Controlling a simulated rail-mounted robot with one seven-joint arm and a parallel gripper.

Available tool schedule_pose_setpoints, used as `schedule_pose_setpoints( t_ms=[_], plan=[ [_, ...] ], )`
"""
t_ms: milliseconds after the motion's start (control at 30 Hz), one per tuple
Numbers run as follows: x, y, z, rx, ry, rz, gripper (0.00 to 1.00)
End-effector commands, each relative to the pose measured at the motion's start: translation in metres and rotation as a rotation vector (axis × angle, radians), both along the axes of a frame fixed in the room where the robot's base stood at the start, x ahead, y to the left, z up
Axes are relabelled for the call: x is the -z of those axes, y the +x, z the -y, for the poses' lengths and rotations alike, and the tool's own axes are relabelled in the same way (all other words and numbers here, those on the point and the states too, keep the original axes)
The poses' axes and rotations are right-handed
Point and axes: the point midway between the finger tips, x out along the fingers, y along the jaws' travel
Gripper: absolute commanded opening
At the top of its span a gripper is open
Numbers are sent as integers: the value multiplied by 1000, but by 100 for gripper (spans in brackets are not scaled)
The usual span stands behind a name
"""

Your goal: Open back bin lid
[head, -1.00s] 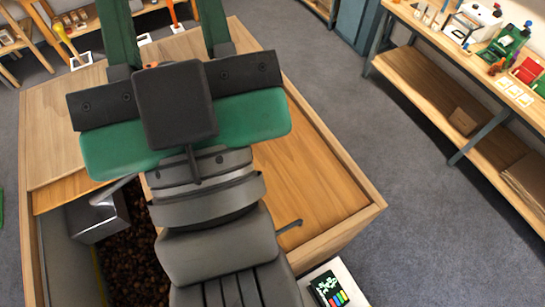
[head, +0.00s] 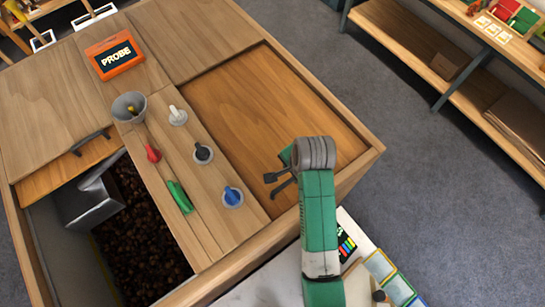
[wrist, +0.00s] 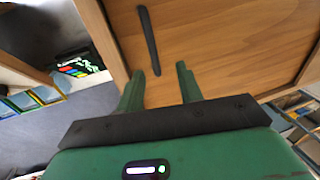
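A large wooden bin box fills much of the head view. On its right side is a flat wooden lid (head: 270,95), set in a raised frame and closed. Its dark bar handle (wrist: 149,40) shows in the wrist view, and dark parts near it show in the head view (head: 283,188). My gripper (wrist: 160,68) is open and empty. In the wrist view the handle's near end appears between the fingertips, with no visible grip. In the head view the fingers are mostly hidden behind my green and grey wrist.
The left compartment is open, showing chestnuts (head: 140,225) and a metal scoop (head: 90,203). A shelf bench (head: 430,45) stands right, across clear floor.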

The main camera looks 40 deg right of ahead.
Motion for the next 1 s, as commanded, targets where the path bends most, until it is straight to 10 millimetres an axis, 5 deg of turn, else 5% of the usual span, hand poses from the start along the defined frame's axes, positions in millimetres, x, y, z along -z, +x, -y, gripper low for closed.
schedule_pose_setpoints(
  t_ms=[267, 600, 967, 1000],
  plan=[
    [21, -9, 0, 35, 35, -38, 36],
    [78, 3, 1, 32, 32, -35, 36],
    [87, 5, 1, 31, 30, -33, 36],
    [87, 5, 1, 31, 30, -33, 30]
  ],
)
